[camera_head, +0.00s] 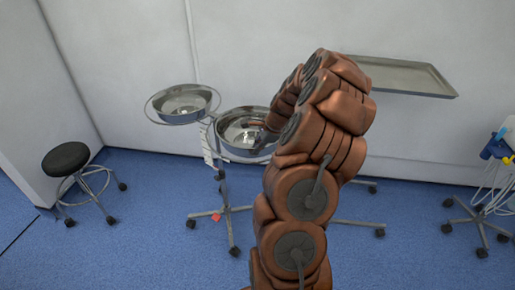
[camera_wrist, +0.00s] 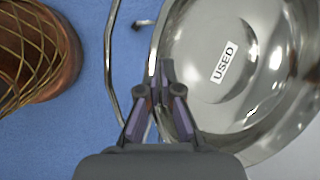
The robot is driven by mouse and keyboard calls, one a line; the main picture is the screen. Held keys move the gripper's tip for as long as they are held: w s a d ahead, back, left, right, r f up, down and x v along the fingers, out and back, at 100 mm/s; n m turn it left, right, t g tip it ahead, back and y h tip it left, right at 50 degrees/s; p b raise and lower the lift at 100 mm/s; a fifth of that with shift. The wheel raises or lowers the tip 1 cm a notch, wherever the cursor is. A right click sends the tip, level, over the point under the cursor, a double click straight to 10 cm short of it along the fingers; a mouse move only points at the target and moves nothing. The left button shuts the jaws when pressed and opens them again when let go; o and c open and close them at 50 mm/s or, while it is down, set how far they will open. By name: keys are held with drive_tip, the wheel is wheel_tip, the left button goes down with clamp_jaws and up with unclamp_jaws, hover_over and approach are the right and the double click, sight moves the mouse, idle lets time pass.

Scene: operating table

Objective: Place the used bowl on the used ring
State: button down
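The used bowl is a shiny steel bowl with a "USED" label inside, filling the right of the wrist view (camera_wrist: 205,100). In the head view it is the middle bowl (camera_head: 236,127), partly hidden by my arm. My gripper (camera_wrist: 161,72) has its fingers close together at the bowl's left rim in the wrist view, one on each side, and looks shut on it. A second steel bowl (camera_head: 183,101) sits inside a metal ring (camera_head: 152,108) at the left. A curved metal rod (camera_wrist: 110,60) shows beside the used bowl. I cannot tell whether it is the used ring.
A wheeled stand (camera_head: 225,215) is below the bowls, with a white label (camera_head: 207,147) near its top. A steel tray (camera_head: 400,74) is at the right. A black stool (camera_head: 66,158) stands left and a cabled wheeled stand (camera_head: 490,195) far right. Blue floor is open between.

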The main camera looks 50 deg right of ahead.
drive_tip(key=shift+f, duration=0.45)
drive_tip(key=c, duration=1.3)
unclamp_jaws()
